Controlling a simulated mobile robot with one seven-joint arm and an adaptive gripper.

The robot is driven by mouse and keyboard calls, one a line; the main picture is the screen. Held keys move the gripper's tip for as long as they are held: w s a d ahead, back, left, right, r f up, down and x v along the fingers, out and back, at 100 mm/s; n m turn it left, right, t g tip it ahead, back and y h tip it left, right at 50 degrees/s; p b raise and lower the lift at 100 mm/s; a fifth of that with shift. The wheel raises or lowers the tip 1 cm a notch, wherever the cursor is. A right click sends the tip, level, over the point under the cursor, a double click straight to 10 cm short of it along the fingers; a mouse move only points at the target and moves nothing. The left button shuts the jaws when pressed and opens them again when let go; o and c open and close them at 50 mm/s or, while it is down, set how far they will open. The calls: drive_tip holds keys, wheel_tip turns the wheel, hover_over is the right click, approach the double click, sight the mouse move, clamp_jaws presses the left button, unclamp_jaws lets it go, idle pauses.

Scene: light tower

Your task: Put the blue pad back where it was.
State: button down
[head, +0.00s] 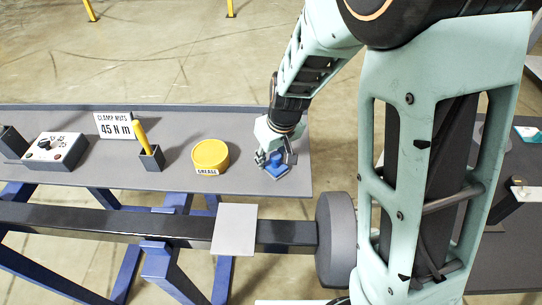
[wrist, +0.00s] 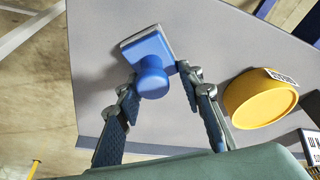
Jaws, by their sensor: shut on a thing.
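The blue pad (head: 275,168) is a flat square block with a round knob on top. It is at the right end of the grey bench top (head: 232,124), right of the yellow grease tin (head: 210,155). My gripper (head: 275,158) reaches down over it, and its fingers are shut on the pad. In the wrist view the blue pad (wrist: 150,60) sits between the two fingertips (wrist: 157,76), its knob toward the camera. Whether its underside touches the bench or is slightly above it, I cannot tell.
On the bench, left of the tin, are a yellow-handled tool in a dark holder (head: 152,158), a "45 N m" sign (head: 116,125) and a control box with a dial (head: 55,150). A dark beam with a pale square plate (head: 235,230) runs in front.

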sight(276, 170)
drive_tip(key=shift+f, duration=0.2)
drive_tip(key=c, duration=1.3)
unclamp_jaws()
drive_tip(key=shift+r, duration=0.1)
drive_tip(key=shift+r, duration=0.1)
drive_tip(key=shift+r, duration=0.2)
drive_tip(key=p+v, duration=0.1)
drive_tip(key=v, duration=1)
drive_tip(key=shift+s+d+r, duration=0.1)
drive_tip(key=shift+s+r, duration=0.05)
drive_tip(key=shift+r, duration=0.15)
